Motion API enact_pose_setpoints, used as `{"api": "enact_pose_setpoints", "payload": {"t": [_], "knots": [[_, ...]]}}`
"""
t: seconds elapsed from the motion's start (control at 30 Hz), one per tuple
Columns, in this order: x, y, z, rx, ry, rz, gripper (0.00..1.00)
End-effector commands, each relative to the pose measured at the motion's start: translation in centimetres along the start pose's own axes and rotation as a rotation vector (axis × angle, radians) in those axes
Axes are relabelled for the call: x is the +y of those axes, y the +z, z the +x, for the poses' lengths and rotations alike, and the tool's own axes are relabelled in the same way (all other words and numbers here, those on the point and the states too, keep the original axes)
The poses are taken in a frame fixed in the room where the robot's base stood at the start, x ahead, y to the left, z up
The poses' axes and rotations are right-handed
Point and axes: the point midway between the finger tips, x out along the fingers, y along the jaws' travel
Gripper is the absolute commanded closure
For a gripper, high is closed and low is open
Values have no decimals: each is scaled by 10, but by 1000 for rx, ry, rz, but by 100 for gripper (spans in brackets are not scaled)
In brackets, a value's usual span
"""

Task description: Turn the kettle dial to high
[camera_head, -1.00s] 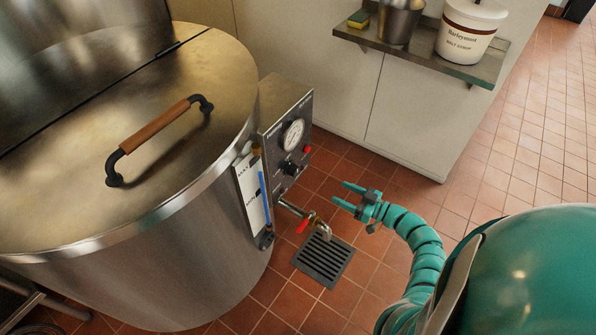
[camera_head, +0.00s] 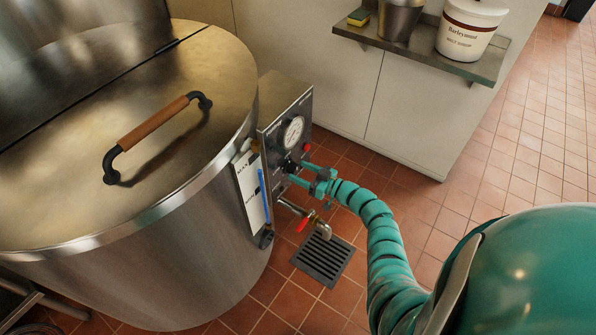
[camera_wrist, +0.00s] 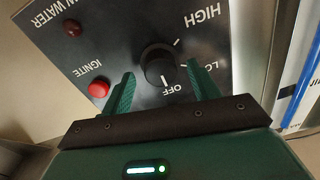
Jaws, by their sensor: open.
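The kettle (camera_head: 200,250) is a large steel drum with a dark control panel (camera_head: 272,128) on its right side. The black dial (camera_wrist: 158,64) shows on the panel in the wrist view, with labels OFF, LOW and HIGH around it, upside down. A white mark on its lower edge points toward OFF. In the head view the dial (camera_head: 289,166) is partly visible by my fingertips. My gripper (camera_head: 299,171) is open at the panel. In the wrist view its two green fingers stand either side of the dial, with gaps; I cannot tell their exact depth.
A red IGNITE button (camera_wrist: 98,89) sits left of the dial in the wrist view. A round gauge (camera_head: 293,131) is above it in the head view. A tap with a red lever (camera_head: 302,224) and a floor drain (camera_head: 322,260) are below. A shelf (camera_head: 420,47) stands behind.

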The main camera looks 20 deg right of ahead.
Motion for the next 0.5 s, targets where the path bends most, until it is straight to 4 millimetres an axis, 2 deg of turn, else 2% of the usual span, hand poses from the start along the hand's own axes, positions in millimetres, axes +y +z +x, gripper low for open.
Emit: {"api": "enact_pose_setpoints", "payload": {"t": [0.2, 0.5], "knots": [[0, -1, 16, 1, 1, -2, 40], [0, -1, 17, 0, 0, -2, 41]]}}
